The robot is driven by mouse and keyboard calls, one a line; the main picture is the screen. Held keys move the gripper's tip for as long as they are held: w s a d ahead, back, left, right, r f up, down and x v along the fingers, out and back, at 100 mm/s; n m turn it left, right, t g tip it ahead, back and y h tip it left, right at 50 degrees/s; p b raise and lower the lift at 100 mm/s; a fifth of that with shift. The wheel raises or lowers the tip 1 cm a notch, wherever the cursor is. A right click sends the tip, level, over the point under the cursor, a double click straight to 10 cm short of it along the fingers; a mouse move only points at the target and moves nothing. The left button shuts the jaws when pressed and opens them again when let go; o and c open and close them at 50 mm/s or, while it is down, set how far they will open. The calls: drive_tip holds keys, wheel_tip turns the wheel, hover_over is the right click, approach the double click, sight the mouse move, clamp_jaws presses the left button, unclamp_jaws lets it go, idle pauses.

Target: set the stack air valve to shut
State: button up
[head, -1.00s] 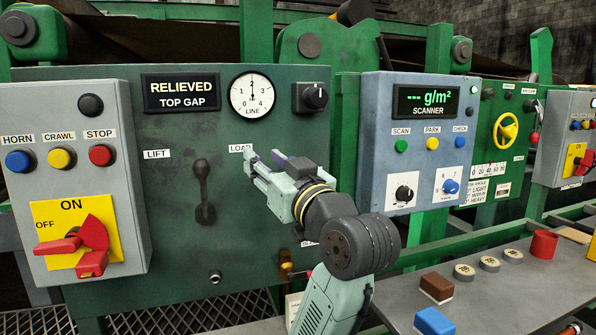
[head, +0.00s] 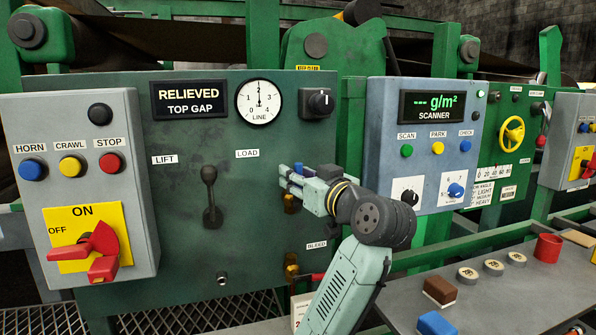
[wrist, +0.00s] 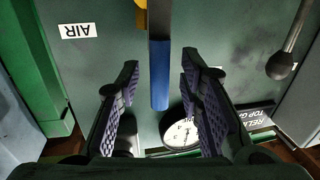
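The stack air valve shows in the wrist view as a lever with a blue grip (wrist: 160,78) on a grey bar, beside the AIR label (wrist: 78,31). A bit of brass shows at its far end, at the top edge of that picture. In the head view a brass valve body (head: 290,204) sits just below my gripper (head: 285,178), at the green panel's right side. The lever there is mostly hidden by my gripper. In the wrist view my gripper (wrist: 160,68) is open, one finger on each side of the blue grip, with gaps visible on both sides.
Below is the BLEED label (head: 316,245) with another brass valve (head: 291,264) and red handle. A black lift/load lever (head: 210,195) is to the left, also in the wrist view. The line gauge (head: 259,101) and a black knob (head: 316,103) are above. The scanner box (head: 423,140) stands right.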

drive_tip(key=shift+w+a, duration=0.15)
drive_tip(key=shift+w, duration=0.1)
drive_tip(key=shift+c, duration=0.5)
clamp_jaws()
idle(0.4)
